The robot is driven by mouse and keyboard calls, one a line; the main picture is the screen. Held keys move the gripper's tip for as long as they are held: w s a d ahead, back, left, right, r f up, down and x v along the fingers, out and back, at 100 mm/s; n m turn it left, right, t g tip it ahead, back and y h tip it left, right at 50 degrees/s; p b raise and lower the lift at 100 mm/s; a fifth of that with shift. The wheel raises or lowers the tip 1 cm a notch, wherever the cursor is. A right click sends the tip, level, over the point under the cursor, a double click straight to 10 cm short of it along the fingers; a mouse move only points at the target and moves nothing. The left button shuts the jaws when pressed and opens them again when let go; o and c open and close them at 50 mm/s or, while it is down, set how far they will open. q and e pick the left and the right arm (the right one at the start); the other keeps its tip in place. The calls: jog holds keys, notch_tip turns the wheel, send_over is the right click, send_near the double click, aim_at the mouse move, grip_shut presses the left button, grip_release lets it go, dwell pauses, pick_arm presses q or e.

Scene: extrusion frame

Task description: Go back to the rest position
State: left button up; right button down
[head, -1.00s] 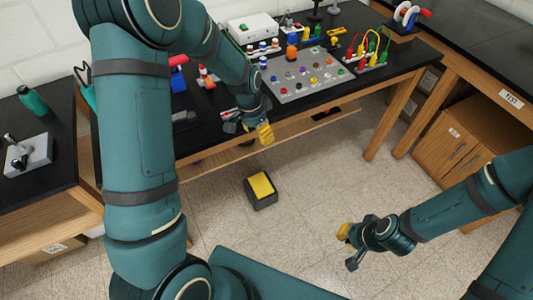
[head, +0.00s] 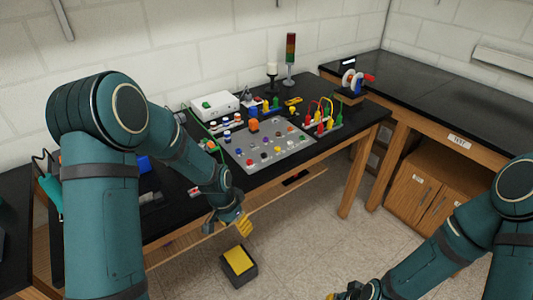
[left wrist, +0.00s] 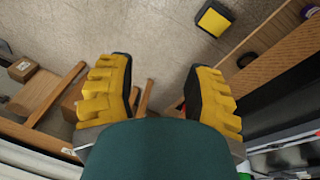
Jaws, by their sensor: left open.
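My left gripper (head: 238,222) hangs in front of the front edge of the black-topped bench, over the floor. In the left wrist view my left gripper (left wrist: 160,92) has its two yellow fingers spread wide apart, with only floor and bench legs seen between them. It is open and empty. My right gripper (head: 350,291) is at the bottom edge of the head view, mostly cut off, so its fingers cannot be made out.
A grey panel (head: 238,159) with several coloured buttons lies on the bench (head: 330,160). A black box with a yellow top (head: 238,262) stands on the floor below my left gripper; it also shows in the left wrist view (left wrist: 213,20). Open floor lies to the right.

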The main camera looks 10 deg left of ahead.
pick_arm(q)
jog(key=s+d+f+n+t+h+b, duration=0.1)
jog(key=s+d+f+n, duration=0.5)
jog(key=s+d+f, duration=0.4)
jog(key=s, duration=0.3)
jog(key=shift+s+d+f+h, duration=0.15)
jog(key=shift+d+f+h, duration=0.15)
jog(key=shift+h, duration=0.1)
jog(key=shift+a+r, duration=0.1)
